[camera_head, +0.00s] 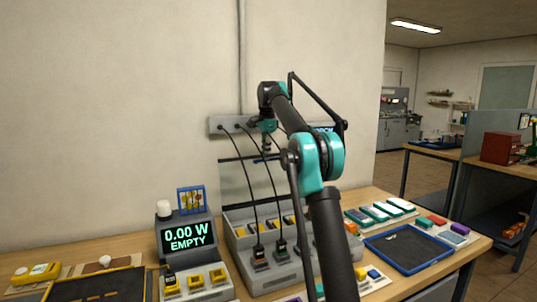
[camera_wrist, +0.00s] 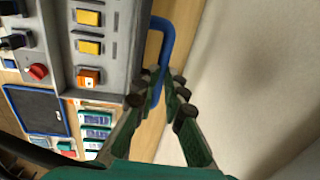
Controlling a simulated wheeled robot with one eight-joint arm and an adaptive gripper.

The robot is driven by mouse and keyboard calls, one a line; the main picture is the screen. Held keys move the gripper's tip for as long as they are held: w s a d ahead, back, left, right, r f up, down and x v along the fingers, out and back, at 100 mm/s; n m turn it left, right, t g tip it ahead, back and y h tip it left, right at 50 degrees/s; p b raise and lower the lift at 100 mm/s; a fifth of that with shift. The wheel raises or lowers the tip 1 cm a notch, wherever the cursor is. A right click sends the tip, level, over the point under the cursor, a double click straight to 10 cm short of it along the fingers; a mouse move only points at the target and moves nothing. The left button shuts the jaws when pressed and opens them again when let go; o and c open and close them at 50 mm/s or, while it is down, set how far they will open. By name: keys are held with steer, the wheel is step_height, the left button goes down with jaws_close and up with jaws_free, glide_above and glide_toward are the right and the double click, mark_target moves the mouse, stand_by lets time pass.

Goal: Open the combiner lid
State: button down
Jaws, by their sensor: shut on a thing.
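The combiner (camera_head: 242,215) is a grey box against the wall in the head view, with yellow and orange modules showing in its slots. A pale panel with a dark top edge (camera_head: 235,159), which looks like its lid, stands about upright at the back of the box. A blue handle (camera_wrist: 166,38) shows in the wrist view, with a small blue bit of it at the panel's top edge. My gripper (camera_wrist: 160,98) has its green fingers on either side of the handle and is shut on it. My arm hides the combiner's right part.
Black cables hang from a grey wall strip (camera_head: 216,125) down to plugs in front of the box. A display (camera_head: 187,237) reading 0.00 W EMPTY stands at left. A blue-rimmed tray (camera_head: 409,249) and several coloured modules lie at right. The wall is close behind my gripper.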

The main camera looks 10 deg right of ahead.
steer(key=shift+w+a+f, duration=0.3)
steer(key=shift+w+f, duration=0.15)
steer(key=shift+f, duration=0.15)
steer(key=shift+w+a+f, duration=0.3)
steer(key=shift+w+f, duration=0.15)
steer(key=shift+f, duration=0.15)
steer(key=c, duration=1.6)
jaws_free()
steer(key=shift+w+d+f, duration=0.15)
steer(key=shift+w+f, duration=0.05)
steer(key=shift+w, duration=0.1)
